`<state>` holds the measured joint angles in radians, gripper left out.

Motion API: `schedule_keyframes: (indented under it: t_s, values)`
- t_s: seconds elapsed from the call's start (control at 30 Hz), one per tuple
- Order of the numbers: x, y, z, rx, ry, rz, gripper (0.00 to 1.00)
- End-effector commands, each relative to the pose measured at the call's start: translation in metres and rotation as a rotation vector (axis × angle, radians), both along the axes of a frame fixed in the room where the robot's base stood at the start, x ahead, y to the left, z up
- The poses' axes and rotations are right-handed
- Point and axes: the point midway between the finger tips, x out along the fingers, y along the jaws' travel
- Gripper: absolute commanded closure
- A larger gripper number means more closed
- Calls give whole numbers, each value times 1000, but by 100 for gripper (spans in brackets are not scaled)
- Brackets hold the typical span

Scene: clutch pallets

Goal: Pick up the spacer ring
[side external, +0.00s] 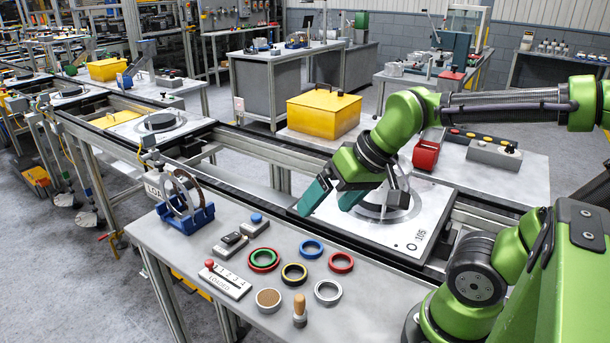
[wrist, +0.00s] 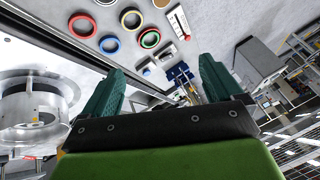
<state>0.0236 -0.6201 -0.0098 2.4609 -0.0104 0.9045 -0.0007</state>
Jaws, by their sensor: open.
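Several loose rings lie on the grey bench (side external: 160,234): a blue ring (side external: 311,249), a red ring (side external: 341,262), a black-and-yellow ring (side external: 294,273), a green ring inside a red one (side external: 263,259) and a bare metal ring (side external: 328,292). I cannot tell which is called the spacer ring. Larger rings (side external: 181,188) stand upright in a blue cradle (side external: 187,219). My gripper (side external: 326,206) is open and empty, above the bench's back edge and the near pallet. In the wrist view, the blue ring (wrist: 109,43) and green-in-red rings (wrist: 149,38) lie beyond my fingers.
The pallet (side external: 429,225) with a round housing sits on the rail behind the bench. A wood-handled tool (side external: 300,310), a brown-filled cup (side external: 268,300), a "LOADED" plate (side external: 228,281) and small switch blocks (side external: 231,244) share the bench. A yellow box (side external: 323,112) stands behind.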

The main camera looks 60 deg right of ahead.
Motion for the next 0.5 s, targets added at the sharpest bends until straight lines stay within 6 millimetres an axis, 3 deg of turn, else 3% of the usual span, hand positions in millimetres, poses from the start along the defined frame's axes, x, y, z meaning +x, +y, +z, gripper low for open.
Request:
schedule_keyframes:
  t_s: [0.3, 0.5]
  values:
    - [74, -58, -40, -109, 324, 59, 7]
    - [106, -95, -65, -182, 476, 164, 7]
